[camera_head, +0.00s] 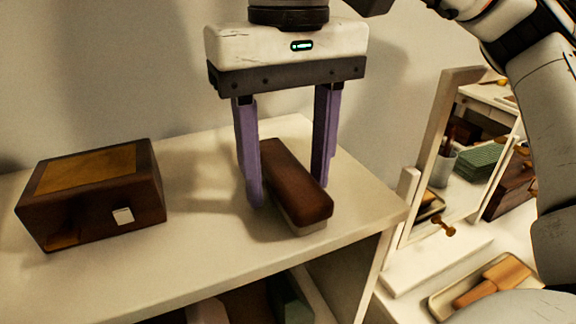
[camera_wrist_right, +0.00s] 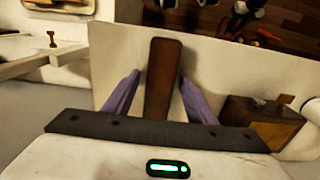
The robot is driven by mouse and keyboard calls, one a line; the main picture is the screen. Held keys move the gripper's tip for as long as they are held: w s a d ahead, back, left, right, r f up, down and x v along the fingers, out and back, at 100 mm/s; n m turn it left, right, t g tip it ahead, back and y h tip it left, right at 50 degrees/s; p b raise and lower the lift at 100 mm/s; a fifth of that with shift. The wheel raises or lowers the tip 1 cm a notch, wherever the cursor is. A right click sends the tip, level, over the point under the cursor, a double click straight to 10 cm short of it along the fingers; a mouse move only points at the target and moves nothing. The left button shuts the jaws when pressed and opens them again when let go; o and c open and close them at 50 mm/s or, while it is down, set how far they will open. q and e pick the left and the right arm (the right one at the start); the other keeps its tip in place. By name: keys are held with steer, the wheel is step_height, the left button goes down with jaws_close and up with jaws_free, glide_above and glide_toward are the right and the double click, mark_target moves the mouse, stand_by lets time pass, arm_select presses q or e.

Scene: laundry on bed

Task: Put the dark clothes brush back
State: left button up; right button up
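The dark clothes brush (camera_head: 297,185) has a brown wooden back and pale bristles underneath. It lies bristles down on the pale cabinet top (camera_head: 205,255), near its right end. My right gripper (camera_head: 287,193) points down over the brush, its two purple fingers on either side of it. In the right wrist view the brush (camera_wrist_right: 162,80) lies between the fingers, with a gap showing on each side. The right gripper is open. My left gripper is not in view.
A dark wooden box (camera_head: 95,195) with a tan top panel stands left on the cabinet top. A mirror (camera_head: 455,165) in a pale frame stands at the right. Below it, a tray holds a light wooden brush (camera_head: 493,281). A wall rises close behind the cabinet.

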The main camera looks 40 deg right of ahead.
mark_target(287, 169)
steer(key=shift+r, duration=0.6)
step_height(287, 169, up, 5)
steer(key=shift+r+p, duration=0.15)
steer(key=shift+p, duration=0.45)
step_height(287, 169, up, 6)
steer(key=p, duration=0.3)
